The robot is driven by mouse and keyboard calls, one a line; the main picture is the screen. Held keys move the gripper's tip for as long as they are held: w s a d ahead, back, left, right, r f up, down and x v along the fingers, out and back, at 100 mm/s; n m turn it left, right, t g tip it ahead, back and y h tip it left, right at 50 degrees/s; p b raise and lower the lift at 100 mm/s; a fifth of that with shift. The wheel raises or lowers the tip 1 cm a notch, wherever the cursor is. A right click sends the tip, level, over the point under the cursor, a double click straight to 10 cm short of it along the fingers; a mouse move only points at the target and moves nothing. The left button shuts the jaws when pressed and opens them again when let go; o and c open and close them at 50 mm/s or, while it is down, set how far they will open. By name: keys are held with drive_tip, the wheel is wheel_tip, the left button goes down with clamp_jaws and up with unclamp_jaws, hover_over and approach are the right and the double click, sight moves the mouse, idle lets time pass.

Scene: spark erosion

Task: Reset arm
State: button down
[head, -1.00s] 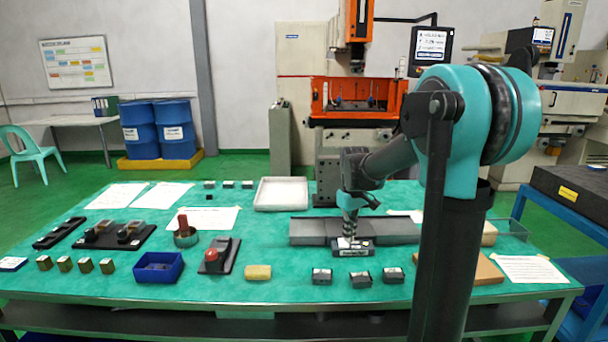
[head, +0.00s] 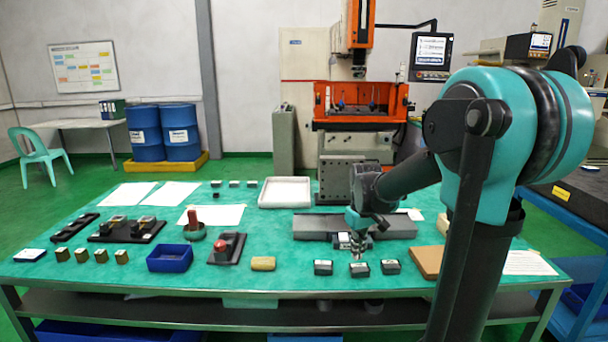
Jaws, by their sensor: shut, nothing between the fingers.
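My gripper (head: 358,252) is shut and empty, at the lower end of my teal and dark grey arm. It points down over the front right part of the green table (head: 300,278). Its fingertips are just behind a row of small dark blocks (head: 359,268); whether they touch anything I cannot tell. A small labelled block (head: 341,243) shows partly beside the gripper, in front of a long grey block (head: 315,226). My arm hides part of the table's right side.
A blue bin (head: 169,258), a dark fixture with a red knob (head: 222,248) and a yellow sponge (head: 263,263) stand left of the gripper. A white tray (head: 285,192) lies at the back. A brown board (head: 427,262) lies to the right. Free green surface shows around the middle.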

drive_tip(key=s+d+f+m+t, duration=0.1)
drive_tip(key=s+f, duration=0.3)
drive_tip(key=s, duration=0.5)
drive_tip(key=s+d+f+m+t, duration=0.2)
drive_tip(key=s+f, duration=0.3)
drive_tip(key=s, duration=0.4)
drive_tip(key=shift+f+m, duration=0.2)
drive_tip(key=shift+m, duration=0.7)
